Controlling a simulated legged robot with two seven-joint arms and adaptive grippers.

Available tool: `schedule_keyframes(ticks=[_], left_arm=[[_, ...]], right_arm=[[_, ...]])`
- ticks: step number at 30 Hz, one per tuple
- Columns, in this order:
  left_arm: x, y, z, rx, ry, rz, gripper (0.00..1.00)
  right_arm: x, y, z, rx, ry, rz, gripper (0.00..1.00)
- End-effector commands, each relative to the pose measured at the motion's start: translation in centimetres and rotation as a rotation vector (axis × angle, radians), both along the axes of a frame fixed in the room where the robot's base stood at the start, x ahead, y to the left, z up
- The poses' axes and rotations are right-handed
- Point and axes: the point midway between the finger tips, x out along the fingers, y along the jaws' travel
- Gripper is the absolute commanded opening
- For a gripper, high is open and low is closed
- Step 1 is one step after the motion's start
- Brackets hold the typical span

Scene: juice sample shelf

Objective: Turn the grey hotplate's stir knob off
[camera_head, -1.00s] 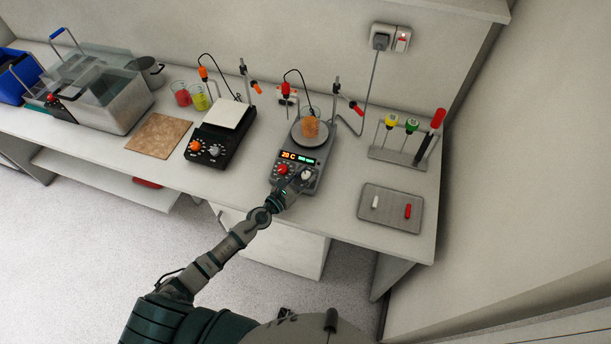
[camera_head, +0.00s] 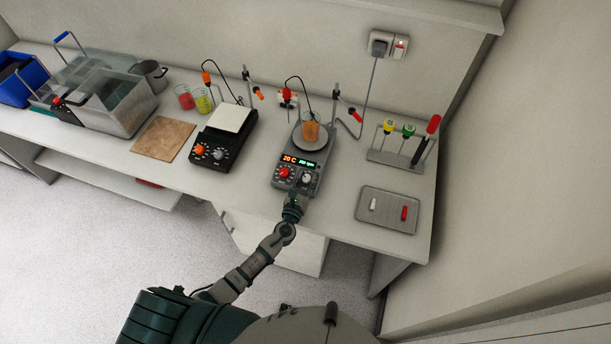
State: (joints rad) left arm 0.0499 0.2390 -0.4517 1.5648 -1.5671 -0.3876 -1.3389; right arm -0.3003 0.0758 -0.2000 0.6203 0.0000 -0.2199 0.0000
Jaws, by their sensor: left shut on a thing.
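The grey hotplate (camera_head: 282,160) stands at the middle of the bench with a beaker of orange liquid (camera_head: 310,131) on its round plate. Its display (camera_head: 299,161) shows an orange "20 C" and a small green reading that I cannot make out. On its front are a red knob (camera_head: 283,173) at left and a pale stir knob (camera_head: 306,177) at right. My left gripper (camera_head: 303,187) reaches up from below to the stir knob and is shut on it. The fingertips are small and partly hide the knob's lower side. My right gripper is not in view.
A black hotplate (camera_head: 222,158) with a white top stands to the left. A tray (camera_head: 389,222) with a white and a red bar lies to the right, below a rack (camera_head: 396,158) of tools. A stand and probe cable rise behind the grey hotplate.

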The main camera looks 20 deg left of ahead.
Motion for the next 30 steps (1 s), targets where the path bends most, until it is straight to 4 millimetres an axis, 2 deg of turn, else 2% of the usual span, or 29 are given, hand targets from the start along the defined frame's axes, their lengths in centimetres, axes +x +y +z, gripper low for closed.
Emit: schedule_keyframes(ticks=[1,15,30], left_arm=[[0.2,0.0,0.6,-0.021,-0.007,0.048,0.0],[0.3,-0.1,0.4,-0.141,-0.005,0.426,0.0],[0.3,0.0,0.5,-0.194,-0.006,0.595,0.0]], right_arm=[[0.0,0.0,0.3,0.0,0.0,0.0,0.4],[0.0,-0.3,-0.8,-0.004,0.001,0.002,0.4],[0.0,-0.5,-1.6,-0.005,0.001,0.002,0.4]])
